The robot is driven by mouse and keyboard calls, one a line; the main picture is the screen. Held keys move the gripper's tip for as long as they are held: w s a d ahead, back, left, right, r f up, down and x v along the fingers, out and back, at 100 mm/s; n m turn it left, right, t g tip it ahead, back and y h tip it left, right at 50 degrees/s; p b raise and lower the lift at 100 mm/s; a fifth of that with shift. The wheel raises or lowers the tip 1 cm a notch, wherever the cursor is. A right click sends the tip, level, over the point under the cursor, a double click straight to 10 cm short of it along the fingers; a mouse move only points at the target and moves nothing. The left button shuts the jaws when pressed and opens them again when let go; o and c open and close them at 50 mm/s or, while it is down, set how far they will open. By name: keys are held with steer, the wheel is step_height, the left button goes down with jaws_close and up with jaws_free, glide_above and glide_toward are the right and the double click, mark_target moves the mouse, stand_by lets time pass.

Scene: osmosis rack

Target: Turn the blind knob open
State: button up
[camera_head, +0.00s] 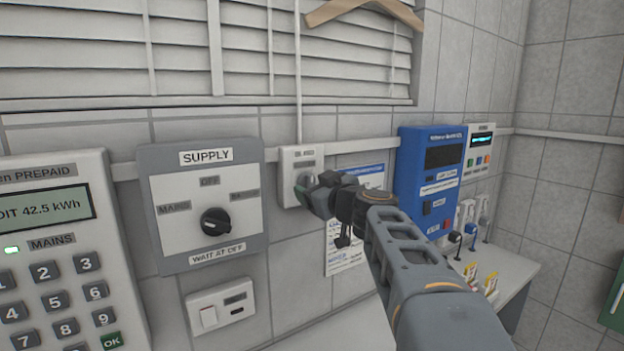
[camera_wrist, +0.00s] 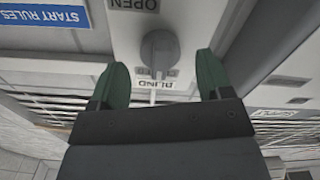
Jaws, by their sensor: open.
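The blind control is a small pale wall box (camera_head: 289,165) below the window blind (camera_head: 180,60). In the wrist view, which is upside down, its round grey knob (camera_wrist: 160,52) shows between the labels OPEN and BLIND. My gripper (camera_head: 310,190) is in front of the box and hides most of the knob in the head view. In the wrist view my gripper (camera_wrist: 162,68) is open, its two green fingers on either side of the knob with a gap on both sides. How deep the knob sits between the fingertips is hard to tell.
A SUPPLY switch panel (camera_head: 166,240) and a prepaid meter (camera_head: 50,250) are to the left. A blue unit (camera_head: 428,178) stands right, above a counter (camera_head: 515,275) with small items. A paper notice (camera_head: 345,255) hangs behind my arm.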

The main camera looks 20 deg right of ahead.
steer(key=shift+w+a, duration=0.1)
steer(key=shift+w, duration=0.9)
steer(key=c, duration=0.9)
